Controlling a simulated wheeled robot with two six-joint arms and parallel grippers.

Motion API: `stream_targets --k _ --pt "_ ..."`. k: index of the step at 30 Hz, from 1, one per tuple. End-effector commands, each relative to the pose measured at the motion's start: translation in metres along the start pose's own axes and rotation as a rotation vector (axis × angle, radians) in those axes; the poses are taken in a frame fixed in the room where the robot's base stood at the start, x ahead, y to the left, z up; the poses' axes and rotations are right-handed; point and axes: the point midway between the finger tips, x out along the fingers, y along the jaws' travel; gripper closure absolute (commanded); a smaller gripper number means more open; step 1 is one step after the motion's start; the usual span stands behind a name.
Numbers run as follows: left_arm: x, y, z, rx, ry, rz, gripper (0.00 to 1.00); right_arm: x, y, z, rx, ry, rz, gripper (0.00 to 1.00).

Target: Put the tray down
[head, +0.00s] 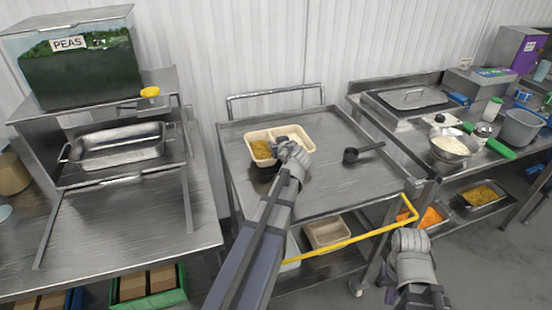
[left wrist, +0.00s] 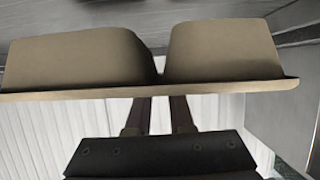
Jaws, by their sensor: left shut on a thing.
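A beige two-compartment tray (head: 306,144) is over the left part of the steel cart top (head: 325,190), with yellow-brown food in its left compartment. In the left wrist view the undersides of both compartments and the rim of the tray (left wrist: 225,50) show above the fingers (left wrist: 160,112). My right gripper (head: 409,240) is low, off the cart's front right; its fingers are unclear.
The cart has a yellow front handle (head: 350,242) and a bin (head: 326,232) below. A peas dispenser (head: 80,60) stands left, a counter with a rice bowl (head: 452,146) right. The cart's front is clear.

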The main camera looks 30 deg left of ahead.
Motion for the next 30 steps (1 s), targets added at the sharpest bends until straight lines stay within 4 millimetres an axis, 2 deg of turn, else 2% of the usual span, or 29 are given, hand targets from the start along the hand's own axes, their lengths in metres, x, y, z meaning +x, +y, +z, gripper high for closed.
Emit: stream_targets --k 5,14,26,27,30 --pt "0.001 0.000 0.003 0.000 0.001 0.000 1.00 0.004 0.000 0.000 0.000 0.000 0.000 1.00" --pt "0.014 0.000 0.034 0.000 0.001 0.000 1.00 0.037 -0.004 -0.002 -0.001 0.000 0.000 1.00" --pt "0.015 -0.001 0.036 0.000 0.000 0.000 1.00 0.039 -0.004 -0.002 -0.001 0.000 0.000 1.00" --pt "0.015 -0.001 0.035 0.000 0.000 0.000 0.75 0.037 -0.004 -0.002 -0.001 0.000 0.000 1.00" --pt "0.015 -0.001 0.035 0.000 0.000 0.000 0.64 0.037 -0.004 -0.002 -0.001 0.000 0.000 1.00"
